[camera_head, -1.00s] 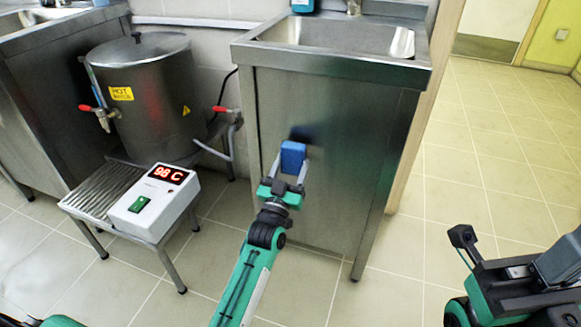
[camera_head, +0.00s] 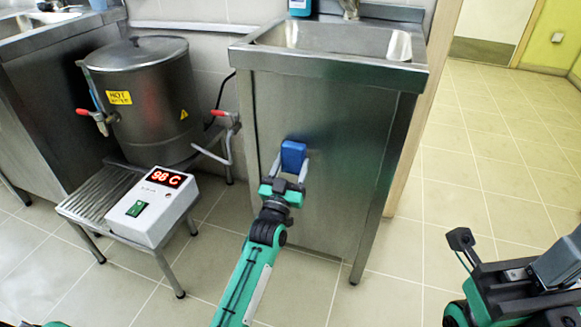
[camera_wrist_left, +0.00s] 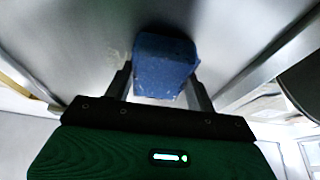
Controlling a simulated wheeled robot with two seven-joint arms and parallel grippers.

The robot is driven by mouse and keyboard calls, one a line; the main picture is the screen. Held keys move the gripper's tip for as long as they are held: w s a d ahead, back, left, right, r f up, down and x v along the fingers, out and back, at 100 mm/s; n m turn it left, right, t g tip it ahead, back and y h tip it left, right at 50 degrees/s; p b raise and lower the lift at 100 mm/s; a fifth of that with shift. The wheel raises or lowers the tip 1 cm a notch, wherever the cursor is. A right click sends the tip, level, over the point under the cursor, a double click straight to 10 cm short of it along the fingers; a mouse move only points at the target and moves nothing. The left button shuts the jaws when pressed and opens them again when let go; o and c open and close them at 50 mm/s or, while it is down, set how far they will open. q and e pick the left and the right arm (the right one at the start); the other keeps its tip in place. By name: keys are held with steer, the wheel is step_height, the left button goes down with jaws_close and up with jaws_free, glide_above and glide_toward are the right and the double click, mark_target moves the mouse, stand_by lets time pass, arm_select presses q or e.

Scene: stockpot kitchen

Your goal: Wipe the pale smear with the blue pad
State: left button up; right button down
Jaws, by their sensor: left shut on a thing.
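The blue pad (camera_head: 293,156) is held in front of the steel front panel of the sink cabinet (camera_head: 340,190). My left gripper (camera_head: 288,178) is shut on the pad. In the left wrist view the pad (camera_wrist_left: 163,68) sits between the two fingers, with a dark patch on the steel behind it; whether it touches the panel I cannot tell. A faint pale mottled patch (camera_wrist_left: 118,46), perhaps the smear, shows on the steel left of the pad; I cannot make it out in the head view. Part of my right arm shows at lower right; its gripper's state is unclear (camera_head: 462,240).
A steel hot-water boiler (camera_head: 150,110) with red-handled taps stands on a slatted stand left of the cabinet. A white box reading 98 C (camera_head: 150,208) is on the stand's front. The tiled floor (camera_head: 490,160) to the right is clear.

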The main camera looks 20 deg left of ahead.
arm_select(q)
steer(key=shift+d, duration=0.1)
steer(key=d+p, duration=0.1)
steer(key=d, duration=0.2)
steer(key=shift+s+d, duration=0.15)
steer(key=shift+d, duration=0.15)
steer(key=shift+d+r+p, duration=0.1)
steer(key=shift+d+p, duration=0.6)
steer(key=shift+d, duration=1.1)
steer(key=shift+p, duration=0.35)
steer(key=shift+s+a+p, duration=0.1)
steer(key=shift+a+p, duration=0.2)
steer(key=shift+a, duration=0.05)
steer(key=shift+a+p, duration=0.3)
steer(key=shift+a, duration=0.55)
steer(key=shift+w+a+p, duration=0.15)
steer(key=shift+a+p, duration=0.2)
steer(key=shift+a, duration=0.9)
steer(key=shift+w+a+p, duration=0.1)
steer(key=shift+a+p, duration=0.2)
steer(key=shift+a, duration=0.95)
